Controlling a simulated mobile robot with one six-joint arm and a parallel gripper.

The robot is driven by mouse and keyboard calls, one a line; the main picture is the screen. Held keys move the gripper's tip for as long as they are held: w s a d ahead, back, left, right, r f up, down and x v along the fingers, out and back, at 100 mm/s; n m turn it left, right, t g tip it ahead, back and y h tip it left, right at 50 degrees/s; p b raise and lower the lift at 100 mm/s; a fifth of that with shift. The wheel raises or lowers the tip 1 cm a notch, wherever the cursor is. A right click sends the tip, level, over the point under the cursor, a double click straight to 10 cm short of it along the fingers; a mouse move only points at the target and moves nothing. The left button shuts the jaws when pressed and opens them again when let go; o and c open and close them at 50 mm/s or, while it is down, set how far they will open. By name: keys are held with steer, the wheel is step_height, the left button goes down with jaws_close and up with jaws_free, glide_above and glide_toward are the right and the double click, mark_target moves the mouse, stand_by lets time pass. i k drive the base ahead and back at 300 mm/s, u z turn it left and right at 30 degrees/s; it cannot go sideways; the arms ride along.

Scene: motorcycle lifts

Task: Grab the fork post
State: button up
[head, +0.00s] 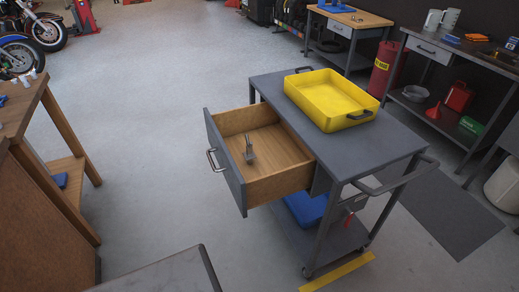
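A small grey metal piece with an upright forked top, which looks like the fork post (249,155), stands in the open drawer (284,187) of a grey cart. It is on the drawer's bare wooden floor, left of the middle, and nothing covers it. The drawer is pulled out to the left, with its grey front and metal handle facing left. My gripper is not in view.
A yellow tray (350,119) sits on the grey cart top (392,142). A blue bin (305,207) is on the lower shelf. A wooden bench (22,115) stands at left, workbenches (437,53) at right. The floor left of the drawer is clear.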

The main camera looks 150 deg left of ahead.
mark_target(249, 155)
steer(key=u, duration=0.4)
steer(key=k, duration=0.25)
steer(key=u, duration=2.85)
steer(key=k, duration=0.3)
steer(key=u, duration=2)
